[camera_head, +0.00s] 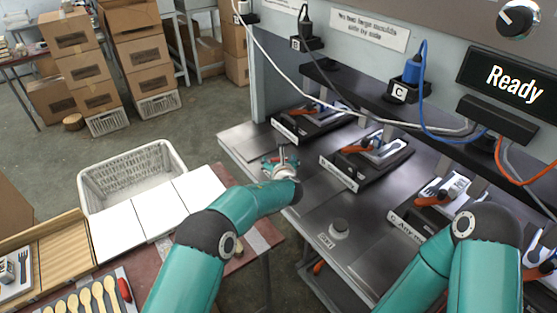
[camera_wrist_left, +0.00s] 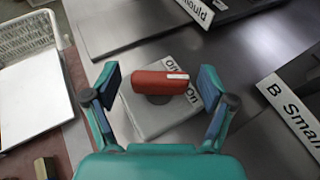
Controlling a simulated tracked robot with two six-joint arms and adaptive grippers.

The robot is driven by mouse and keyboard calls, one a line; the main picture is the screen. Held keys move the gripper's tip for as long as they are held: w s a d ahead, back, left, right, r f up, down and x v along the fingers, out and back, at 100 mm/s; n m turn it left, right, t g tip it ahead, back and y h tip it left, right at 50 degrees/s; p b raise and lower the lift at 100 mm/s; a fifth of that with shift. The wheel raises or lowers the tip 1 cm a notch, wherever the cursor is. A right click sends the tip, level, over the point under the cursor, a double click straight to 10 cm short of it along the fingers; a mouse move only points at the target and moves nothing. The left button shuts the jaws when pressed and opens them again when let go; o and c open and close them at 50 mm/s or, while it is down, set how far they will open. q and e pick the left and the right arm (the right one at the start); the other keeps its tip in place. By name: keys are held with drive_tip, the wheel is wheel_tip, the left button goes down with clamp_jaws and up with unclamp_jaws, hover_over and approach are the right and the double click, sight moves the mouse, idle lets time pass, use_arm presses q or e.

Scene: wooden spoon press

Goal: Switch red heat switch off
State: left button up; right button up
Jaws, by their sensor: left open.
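The red heat switch (camera_wrist_left: 158,83) is a red knob with a white mark at its right end, on a grey base plate (camera_wrist_left: 150,120). The white mark points right in the left wrist view. My left gripper (camera_wrist_left: 160,78) is open, with one finger on each side of the knob and gaps on both sides. In the head view, my left gripper (camera_head: 282,160) is over the left end of the metal bench, and the switch is mostly hidden there. My right arm shows at the lower right, but its gripper is out of view.
Several black moulds, one of them labelled B (camera_head: 340,172), stand on the metal bench (camera_head: 310,205) to the right. A white basket (camera_head: 130,170) and white panels (camera_head: 150,215) are at the left. A round button (camera_head: 338,228) sits nearer on the bench. A display (camera_head: 515,84) reads "Ready".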

use_arm(q)
drive_tip(key=c, duration=1.2)
drive_tip(key=shift+o, duration=0.2)
drive_tip(key=shift+d+n+y, duration=0.1)
drive_tip(key=shift+n+y, duration=0.7)
drive_tip(key=shift+y, duration=0.1)
drive_tip(key=shift+n+g+y+b, duration=0.4)
drive_tip(key=shift+n+y+b, duration=0.1)
drive_tip(key=shift+n+y, duration=0.25)
drive_tip(key=o, duration=1.2)
drive_tip(key=shift+c, duration=0.2)
drive_tip(key=shift+s, duration=0.15)
